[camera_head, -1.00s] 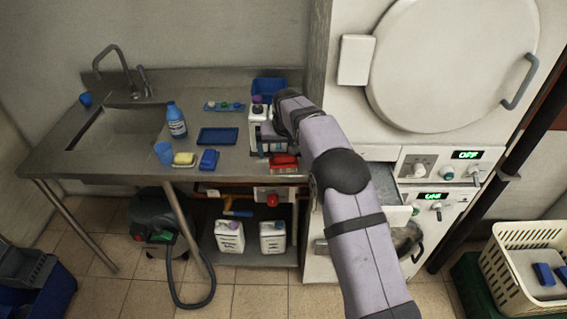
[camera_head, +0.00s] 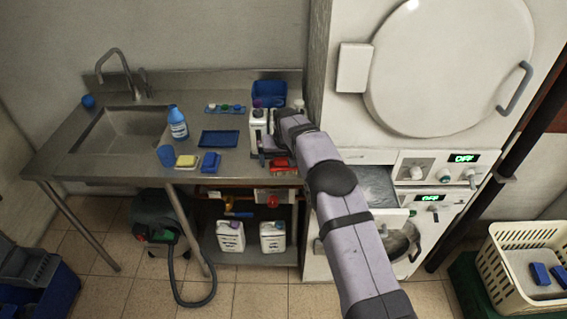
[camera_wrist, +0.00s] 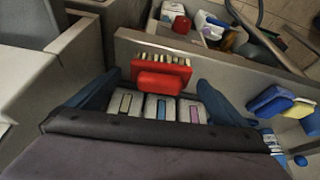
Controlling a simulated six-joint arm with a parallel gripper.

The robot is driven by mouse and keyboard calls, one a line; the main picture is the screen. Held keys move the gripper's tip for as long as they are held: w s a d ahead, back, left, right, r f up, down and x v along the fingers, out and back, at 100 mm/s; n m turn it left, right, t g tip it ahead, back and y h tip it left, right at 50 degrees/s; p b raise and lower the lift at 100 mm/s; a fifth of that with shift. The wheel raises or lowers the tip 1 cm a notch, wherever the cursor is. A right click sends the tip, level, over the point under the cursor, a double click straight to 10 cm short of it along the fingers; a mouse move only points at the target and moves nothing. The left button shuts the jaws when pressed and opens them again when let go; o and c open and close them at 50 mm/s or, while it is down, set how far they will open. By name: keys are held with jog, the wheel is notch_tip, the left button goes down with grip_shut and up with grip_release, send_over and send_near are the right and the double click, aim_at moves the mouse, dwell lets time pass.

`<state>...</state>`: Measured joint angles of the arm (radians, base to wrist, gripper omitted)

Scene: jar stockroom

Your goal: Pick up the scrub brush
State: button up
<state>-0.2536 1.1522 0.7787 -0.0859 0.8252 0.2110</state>
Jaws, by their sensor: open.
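The scrub brush looks to be the red block with pale bristles (camera_wrist: 160,72) in the wrist view. It lies near the front edge of the steel counter, bristles toward that edge. In the head view, the red brush (camera_head: 283,164) is at the counter's right end, partly hidden by my arm. My gripper (camera_wrist: 158,84) is open and empty. Its dark blue fingers are spread on either side of the brush's near part, and I see no contact. In the head view, my gripper (camera_head: 272,146) is low over the counter, just behind the brush.
Several pale boxes with coloured labels (camera_wrist: 160,106) stand close below the brush in the wrist view. White bottles (camera_head: 257,126) stand just behind my gripper. The washer (camera_head: 450,70) rises at right.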

aim_at(284, 158)
jog(key=shift+x, duration=1.2)
jog(key=c, duration=1.2)
jog(key=shift+o, duration=0.2)
jog(key=shift+r, duration=0.15)
notch_tip(284, 158, up, 10)
jog(key=shift+f+b, duration=0.1)
jog(key=shift+b, duration=0.9)
jog(key=shift+o, duration=0.7)
